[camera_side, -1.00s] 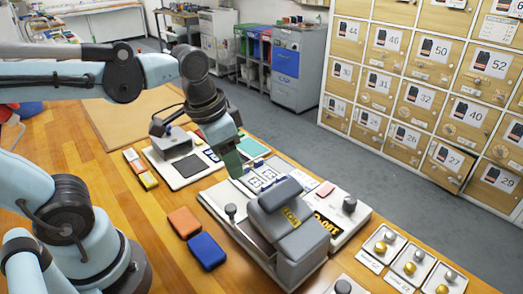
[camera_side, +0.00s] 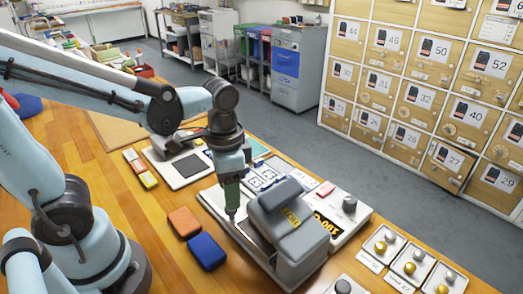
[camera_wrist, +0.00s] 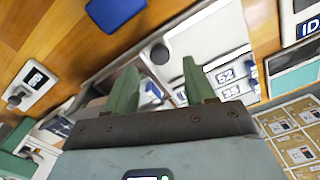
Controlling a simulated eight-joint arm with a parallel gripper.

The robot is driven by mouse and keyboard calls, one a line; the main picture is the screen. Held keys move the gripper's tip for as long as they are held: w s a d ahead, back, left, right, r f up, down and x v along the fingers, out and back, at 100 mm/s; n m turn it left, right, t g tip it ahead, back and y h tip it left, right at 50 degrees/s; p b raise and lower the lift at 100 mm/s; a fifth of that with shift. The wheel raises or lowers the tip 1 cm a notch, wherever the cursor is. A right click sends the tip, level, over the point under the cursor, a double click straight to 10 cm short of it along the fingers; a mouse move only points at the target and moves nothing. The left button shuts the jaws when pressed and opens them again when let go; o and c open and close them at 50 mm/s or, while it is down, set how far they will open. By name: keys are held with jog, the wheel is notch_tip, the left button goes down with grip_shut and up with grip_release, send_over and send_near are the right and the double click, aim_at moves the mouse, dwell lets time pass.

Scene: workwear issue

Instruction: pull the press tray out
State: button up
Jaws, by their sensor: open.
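The grey press (camera_side: 290,222) stands on a pale base on the wooden bench, with a yellow label on its front. Its tray (camera_side: 252,236) shows as a flat strip running under the press head. My gripper (camera_side: 231,212) points down at the tray's outer end, where the dark knob is largely hidden by the fingers in the side view. In the wrist view a dark round knob (camera_wrist: 160,53) shows just beyond and between the two green fingers (camera_wrist: 160,78). The fingers are apart with nothing held. Whether they touch the knob cannot be told.
An orange pad (camera_side: 184,222) and a blue pad (camera_side: 206,251) lie left of the press. A panel with a grey knob (camera_side: 349,204) is to its right. Another device (camera_side: 180,165) stands behind. Bare bench lies at front left.

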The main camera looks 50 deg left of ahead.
jog(key=shift+f, duration=2.1)
grip_shut()
